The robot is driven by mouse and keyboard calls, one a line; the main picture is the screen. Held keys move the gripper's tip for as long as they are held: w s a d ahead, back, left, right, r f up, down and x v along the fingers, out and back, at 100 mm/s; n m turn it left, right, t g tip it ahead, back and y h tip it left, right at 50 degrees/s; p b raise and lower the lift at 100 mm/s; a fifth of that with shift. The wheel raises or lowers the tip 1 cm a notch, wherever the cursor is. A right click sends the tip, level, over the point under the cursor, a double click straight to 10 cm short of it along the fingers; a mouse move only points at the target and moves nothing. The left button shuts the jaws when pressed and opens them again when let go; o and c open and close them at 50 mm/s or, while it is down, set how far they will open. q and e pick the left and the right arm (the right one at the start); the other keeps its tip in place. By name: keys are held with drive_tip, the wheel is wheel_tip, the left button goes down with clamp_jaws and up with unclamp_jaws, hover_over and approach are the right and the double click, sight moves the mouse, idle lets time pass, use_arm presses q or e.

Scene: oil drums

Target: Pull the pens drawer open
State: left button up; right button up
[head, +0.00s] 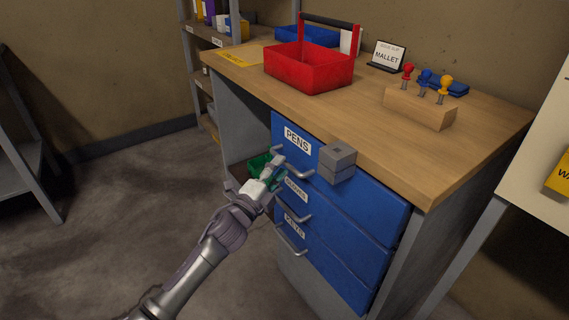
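The pens drawer (345,172) is the top one of the blue drawers under the wooden workbench. It carries a white PENS label (297,141) and looks shut, its front about in line with the drawers below. Its grey bar handle (297,174) is below the label. My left gripper (275,163) is at the left end of this handle, overlapping it in the picture. I cannot tell whether it touches the handle or how far its fingers are apart. My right gripper is not in view.
A grey block (337,163) juts out at the bench's front edge, right of the handle. Two more labelled drawers with handles are below. A green container (258,165) is behind my gripper. A red tote (308,70) and a wooden tool block (419,107) stand on the bench (375,130).

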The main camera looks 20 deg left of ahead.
sight(285, 162)
use_arm(q)
drive_tip(key=shift+x, duration=1.6)
clamp_jaws()
drive_tip(key=shift+f, duration=0.1)
